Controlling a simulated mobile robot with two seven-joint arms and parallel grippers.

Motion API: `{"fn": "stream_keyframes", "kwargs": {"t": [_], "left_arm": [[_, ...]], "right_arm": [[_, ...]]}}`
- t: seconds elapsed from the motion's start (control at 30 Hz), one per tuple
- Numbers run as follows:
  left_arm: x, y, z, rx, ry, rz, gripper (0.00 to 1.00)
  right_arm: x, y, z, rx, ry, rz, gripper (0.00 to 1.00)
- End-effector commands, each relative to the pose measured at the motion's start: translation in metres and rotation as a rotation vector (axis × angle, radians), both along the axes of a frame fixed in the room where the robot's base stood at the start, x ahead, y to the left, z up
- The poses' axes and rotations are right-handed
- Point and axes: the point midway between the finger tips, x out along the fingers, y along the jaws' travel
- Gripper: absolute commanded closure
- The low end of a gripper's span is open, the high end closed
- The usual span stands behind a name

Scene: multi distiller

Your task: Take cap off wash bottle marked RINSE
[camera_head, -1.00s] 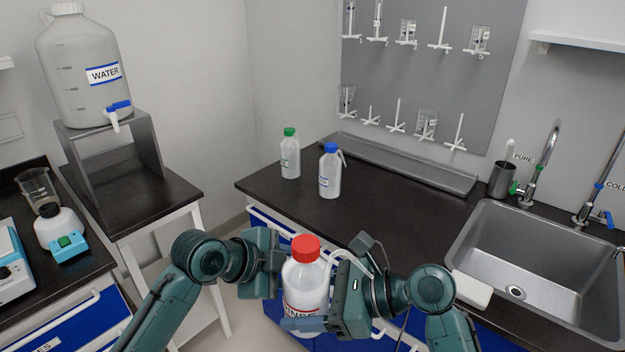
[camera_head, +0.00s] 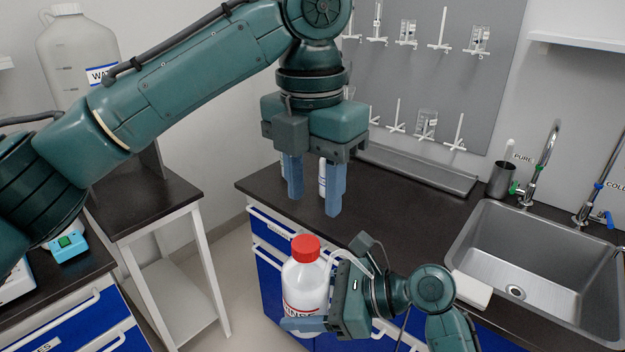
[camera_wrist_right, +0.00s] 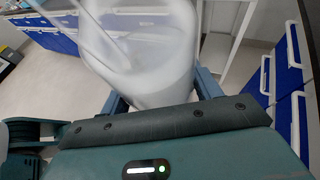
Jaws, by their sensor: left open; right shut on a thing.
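The wash bottle marked RINSE (camera_head: 303,285) is white with a red cap (camera_head: 306,248) seated on its top and a thin bent spout tube. It is upright in front of the counter. My right gripper (camera_head: 312,324) is shut on its lower body; the bottle's white body (camera_wrist_right: 150,60) fills the upper middle of the right wrist view. My left gripper (camera_head: 312,205) is open and empty, fingers pointing down, above the cap and apart from it. The lower part of the label is hidden by my right gripper.
A dark counter (camera_head: 400,212) with a sink (camera_head: 520,270) lies behind and to the right. A bottle (camera_head: 322,178) on the counter is mostly hidden by my left gripper. A large WATER jug (camera_head: 75,50) stands at the left, partly behind my left arm.

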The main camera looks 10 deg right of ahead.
Motion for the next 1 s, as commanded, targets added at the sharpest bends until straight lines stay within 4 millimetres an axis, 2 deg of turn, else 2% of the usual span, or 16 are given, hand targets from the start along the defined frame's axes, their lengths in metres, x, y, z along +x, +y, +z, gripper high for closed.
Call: {"fn": "stream_keyframes", "kwargs": {"t": [0.17, 0.5, 0.63, 1.0], "left_arm": [[-0.003, 0.003, -0.004, 0.03, 0.002, -0.04, 0.58], [-0.003, 0.003, -0.054, 0.028, 0.0, -0.037, 0.58], [-0.003, 0.003, -0.068, 0.027, 0.0, -0.037, 0.58], [-0.003, 0.003, -0.077, 0.027, 0.001, -0.037, 0.58]], "right_arm": [[0.0, 0.0, 0.001, 0.002, -0.003, 0.0, 0.5], [0.0, 0.0, 0.001, 0.002, -0.003, 0.0, 0.5], [0.0, 0.0, 0.002, 0.003, -0.004, 0.0, 0.49], [0.001, 0.001, 0.004, 0.007, -0.01, 0.0, 0.49]]}}
